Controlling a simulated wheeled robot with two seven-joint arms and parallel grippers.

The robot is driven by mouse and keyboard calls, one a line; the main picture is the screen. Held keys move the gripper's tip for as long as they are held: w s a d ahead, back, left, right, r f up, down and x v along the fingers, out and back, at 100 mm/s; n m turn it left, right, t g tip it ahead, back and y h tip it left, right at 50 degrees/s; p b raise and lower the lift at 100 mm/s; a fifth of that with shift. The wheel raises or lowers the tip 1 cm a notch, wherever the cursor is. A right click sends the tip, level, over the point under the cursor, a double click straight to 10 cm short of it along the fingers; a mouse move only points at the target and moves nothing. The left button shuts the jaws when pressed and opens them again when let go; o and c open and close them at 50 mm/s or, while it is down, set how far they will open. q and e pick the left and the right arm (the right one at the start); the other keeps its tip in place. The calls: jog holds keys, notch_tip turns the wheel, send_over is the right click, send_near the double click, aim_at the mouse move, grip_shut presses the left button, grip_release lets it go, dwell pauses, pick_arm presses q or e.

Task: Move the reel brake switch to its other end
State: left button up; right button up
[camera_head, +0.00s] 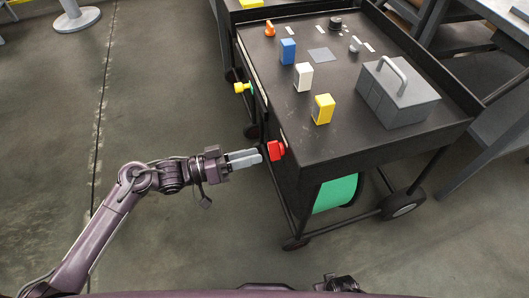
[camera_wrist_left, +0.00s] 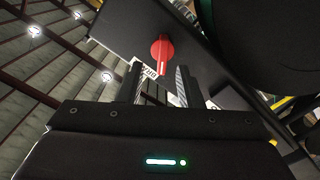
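A red rotary switch (camera_head: 277,150) sits on the side of the dark cart, above the green reel (camera_head: 336,193); I take it to be the reel brake switch. In the left wrist view the red switch (camera_wrist_left: 163,54) has a pale line on its handle, which points downward in that picture. My left gripper (camera_head: 258,157) is just short of the switch and points at it. In the left wrist view the gripper's fingers (camera_wrist_left: 158,75) are apart with nothing between them, and the switch shows just beyond the tips. Labels beside the switch are too small to read.
The cart top (camera_head: 300,130) holds blue (camera_head: 288,51), white (camera_head: 303,77) and yellow (camera_head: 323,109) blocks and a grey toolbox (camera_head: 397,92). A yellow-green knob (camera_head: 242,88) sticks out from the cart's side.

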aim_at(276, 150)
pick_arm(q)
jog(key=shift+x, duration=2.15)
jog(key=shift+w+f, duration=0.1)
jog(key=shift+w, duration=0.05)
jog(key=shift+a, duration=0.1)
grip_shut()
